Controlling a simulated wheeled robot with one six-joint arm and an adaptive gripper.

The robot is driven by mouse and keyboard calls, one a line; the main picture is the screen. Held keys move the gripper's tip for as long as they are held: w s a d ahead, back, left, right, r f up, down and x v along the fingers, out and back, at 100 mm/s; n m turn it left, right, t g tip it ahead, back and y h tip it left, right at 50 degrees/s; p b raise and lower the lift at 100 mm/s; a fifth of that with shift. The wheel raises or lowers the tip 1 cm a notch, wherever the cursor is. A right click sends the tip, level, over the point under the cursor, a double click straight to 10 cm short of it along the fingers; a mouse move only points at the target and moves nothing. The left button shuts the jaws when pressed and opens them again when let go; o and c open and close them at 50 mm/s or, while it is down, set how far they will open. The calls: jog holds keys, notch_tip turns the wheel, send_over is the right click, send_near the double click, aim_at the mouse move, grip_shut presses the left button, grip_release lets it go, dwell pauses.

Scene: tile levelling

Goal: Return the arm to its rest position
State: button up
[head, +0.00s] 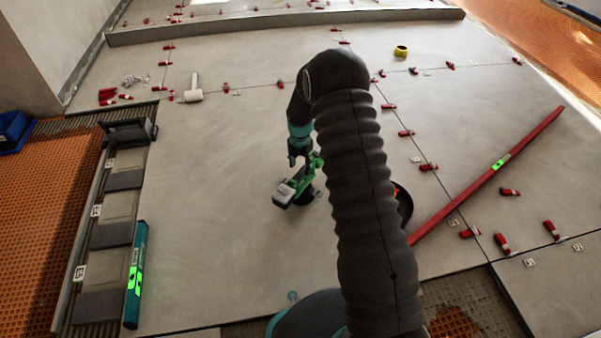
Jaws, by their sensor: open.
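My dark, ribbed arm rises through the middle of the head view and bends over at the top. Its end hangs down left of the arm, with teal bands. My gripper (303,162) is at that end, small in the view, and open. A green and grey cordless tool (290,191) is just below the gripper on the grey tiles. Whether the gripper touches the tool I cannot tell. My arm hides part of the floor behind it.
A long red level (480,180) lies at the right; a teal device (136,275) is at the left. A white-headed mallet (193,95), a yellow tape roll (401,51) and several red wedges (428,167) lie on the tiles. Orange matting (50,180) borders the left. Tiles left of the tool are clear.

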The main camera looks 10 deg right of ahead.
notch_tip(320, 180, up, 8)
jog(key=shift+f, duration=0.25)
jog(key=s+f+m+g, duration=0.1)
jog(key=s+m, duration=0.5)
jog(key=m, duration=0.4)
jog(key=s+r+m+t+p, duration=0.3)
jog(key=s+r+m+p, duration=0.2)
jog(key=s+r, duration=1.1)
jog(key=s+r+m+t+p, duration=0.3)
jog(key=s+r+m, duration=0.9)
jog(key=r, duration=1.3)
jog(key=s+p, duration=0.2)
jog(key=s, duration=0.3)
jog(key=shift+d+t, duration=0.2)
jog(key=shift+t, duration=0.1)
